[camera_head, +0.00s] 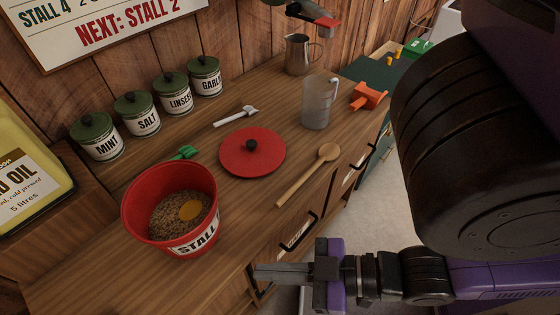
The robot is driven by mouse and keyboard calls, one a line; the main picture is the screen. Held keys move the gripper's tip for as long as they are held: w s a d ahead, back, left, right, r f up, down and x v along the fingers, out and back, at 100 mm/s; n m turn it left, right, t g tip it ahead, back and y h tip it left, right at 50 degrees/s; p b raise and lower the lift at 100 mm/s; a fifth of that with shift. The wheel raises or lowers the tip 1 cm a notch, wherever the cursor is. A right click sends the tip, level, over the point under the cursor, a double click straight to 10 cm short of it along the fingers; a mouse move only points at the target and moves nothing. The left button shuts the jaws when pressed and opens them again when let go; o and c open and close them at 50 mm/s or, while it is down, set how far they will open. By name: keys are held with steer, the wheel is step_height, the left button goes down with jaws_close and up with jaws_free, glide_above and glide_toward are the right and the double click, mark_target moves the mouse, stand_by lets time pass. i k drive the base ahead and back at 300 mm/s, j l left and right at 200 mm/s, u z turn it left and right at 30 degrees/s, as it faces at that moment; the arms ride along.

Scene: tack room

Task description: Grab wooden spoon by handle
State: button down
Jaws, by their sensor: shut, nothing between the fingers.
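The wooden spoon (306,176) lies flat on the wooden counter. Its bowl points to the upper right and its handle runs down to the lower left, ending near the counter's front edge. My gripper (262,272) is at the bottom middle, in front of and below the spoon, apart from it. Its fingers point left toward the counter front and are shut with nothing between them. Nothing hides the spoon.
Behind the spoon are a red lid (252,158) and a clear jug (318,104). A red bucket of grain (158,230) stands at left. An orange object (366,96) lies to the right. Drawer handles (298,236) stick out from the counter (240,195) front.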

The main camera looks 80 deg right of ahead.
mark_target(329, 152)
steer(key=j+z, duration=0.15)
steer(key=j, duration=0.3)
steer(key=k+j+z, duration=0.2)
steer(key=j, duration=0.2)
steer(key=j+z, duration=0.15)
steer(key=j, duration=0.3)
steer(key=j+z, duration=0.15)
steer(key=j, duration=0.25)
steer(key=k, duration=0.05)
